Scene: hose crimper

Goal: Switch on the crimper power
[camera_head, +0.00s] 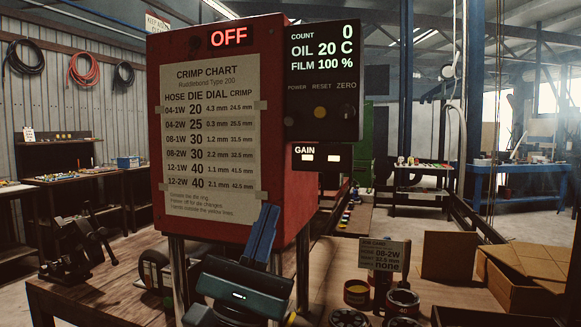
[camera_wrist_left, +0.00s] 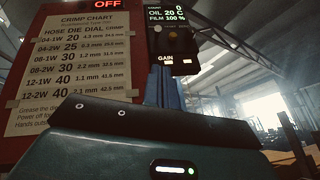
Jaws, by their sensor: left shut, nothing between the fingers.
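The red crimper (camera_head: 283,80) stands on metal legs with a lit OFF sign (camera_head: 229,37) at its top. Its dark control panel (camera_head: 322,75) reads count 0, oil 20 C and film 100 %. Below are the labels POWER, RESET and ZERO. The panel also shows in the left wrist view (camera_wrist_left: 167,50). My left gripper (camera_head: 266,212), with blue fingers, is shut and empty. It is below and left of the panel, in front of the crimper's lower part, apart from the buttons. My right gripper is out of view.
A GAIN box (camera_head: 320,157) hangs below the panel. A small sign (camera_head: 384,255) and several tins stand on the wooden bench (camera_head: 90,305) at right. A dark vise-like tool (camera_head: 72,255) is at left. Open cardboard boxes (camera_head: 515,275) lie at far right.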

